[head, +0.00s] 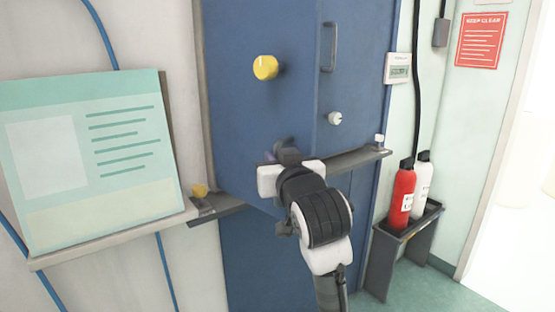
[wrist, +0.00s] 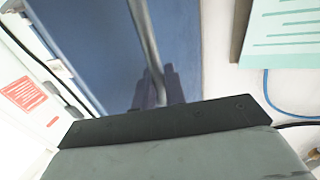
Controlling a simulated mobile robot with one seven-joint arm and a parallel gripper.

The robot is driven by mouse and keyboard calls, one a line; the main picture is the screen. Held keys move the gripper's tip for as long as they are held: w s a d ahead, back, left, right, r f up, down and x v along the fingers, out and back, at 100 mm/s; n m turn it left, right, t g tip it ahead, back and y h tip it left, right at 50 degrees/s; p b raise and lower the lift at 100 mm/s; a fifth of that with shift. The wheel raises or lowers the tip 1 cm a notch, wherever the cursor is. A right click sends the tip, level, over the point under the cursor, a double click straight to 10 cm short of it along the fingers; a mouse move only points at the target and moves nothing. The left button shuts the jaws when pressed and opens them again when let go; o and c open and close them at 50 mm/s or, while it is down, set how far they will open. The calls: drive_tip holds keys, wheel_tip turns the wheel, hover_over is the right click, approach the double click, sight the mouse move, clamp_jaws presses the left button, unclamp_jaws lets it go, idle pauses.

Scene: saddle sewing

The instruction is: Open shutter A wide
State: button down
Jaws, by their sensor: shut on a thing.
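Blue panels stand in a grey frame; I see no letter marking shutter A. The left blue panel (head: 240,115) carries a yellow round knob (head: 265,67). Its slanting lower edge suggests it stands ajar, but how far is unclear. The right blue panel (head: 352,85) has a grey bar handle (head: 329,47) and a white knob (head: 335,118). My gripper (head: 273,157) is at the left panel's lower part. In the wrist view, my gripper's fingers (wrist: 158,88) are shut on a grey bar handle (wrist: 143,28). My gripper and wrist hide this handle in the head view.
A pale board (head: 95,205) leans on the left. Red (head: 402,195) and white (head: 422,182) extinguishers stand right. The floor at far right looks clear.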

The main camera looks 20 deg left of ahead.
drive_tip(key=shift+a+r, duration=0.1)
drive_tip(key=shift+a, duration=0.05)
drive_tip(key=c, duration=1.6)
unclamp_jaws()
drive_tip(key=shift+a, duration=0.1)
drive_tip(key=shift+o, duration=0.2)
drive_tip(key=b+v, duration=0.4)
drive_tip(key=v, duration=1)
